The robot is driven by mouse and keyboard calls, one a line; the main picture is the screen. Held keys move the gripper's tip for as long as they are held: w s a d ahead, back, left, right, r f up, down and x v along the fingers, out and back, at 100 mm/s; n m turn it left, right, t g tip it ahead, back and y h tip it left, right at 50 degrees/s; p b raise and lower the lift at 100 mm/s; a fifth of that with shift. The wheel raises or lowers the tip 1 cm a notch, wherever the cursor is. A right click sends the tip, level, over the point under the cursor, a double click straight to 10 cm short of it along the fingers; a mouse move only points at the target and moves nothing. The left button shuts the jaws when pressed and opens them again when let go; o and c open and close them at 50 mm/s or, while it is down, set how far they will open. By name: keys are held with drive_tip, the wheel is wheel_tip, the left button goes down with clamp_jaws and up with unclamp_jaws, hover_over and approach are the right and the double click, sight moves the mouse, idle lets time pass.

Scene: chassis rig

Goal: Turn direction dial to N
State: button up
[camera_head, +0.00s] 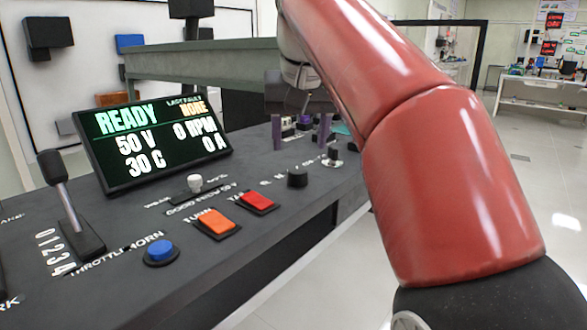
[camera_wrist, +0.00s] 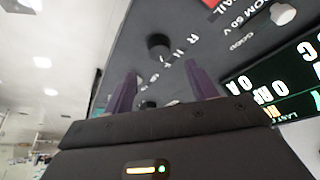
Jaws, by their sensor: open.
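A black round dial (camera_head: 297,178) stands on the sloped console, right of the red button. In the wrist view a black knob (camera_wrist: 158,46) sits beside white letters that look like R, N and F, beyond the fingertips. I take these to be the same direction dial; which letter it points to is too small to tell. My gripper (camera_head: 300,140) is open above the console's far right part, apart from the dial. Its purple fingers also show in the wrist view (camera_wrist: 161,82), spread with nothing clearly held between them.
A display (camera_head: 155,142) reads READY. A throttle lever (camera_head: 60,190), blue button (camera_head: 160,251), orange switch (camera_head: 216,223), red switch (camera_head: 257,201) and white-topped knob (camera_head: 195,183) stand on the console. Another small dark knob (camera_head: 333,156) is near the fingers. A grey table (camera_head: 200,60) stands behind.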

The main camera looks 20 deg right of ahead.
sight(298, 171)
drive_tip(key=b+x, duration=0.2)
drive_tip(key=x, duration=0.5)
drive_tip(key=shift+f, duration=0.1)
drive_tip(key=shift+c, duration=0.4)
drive_tip(key=c, duration=0.9)
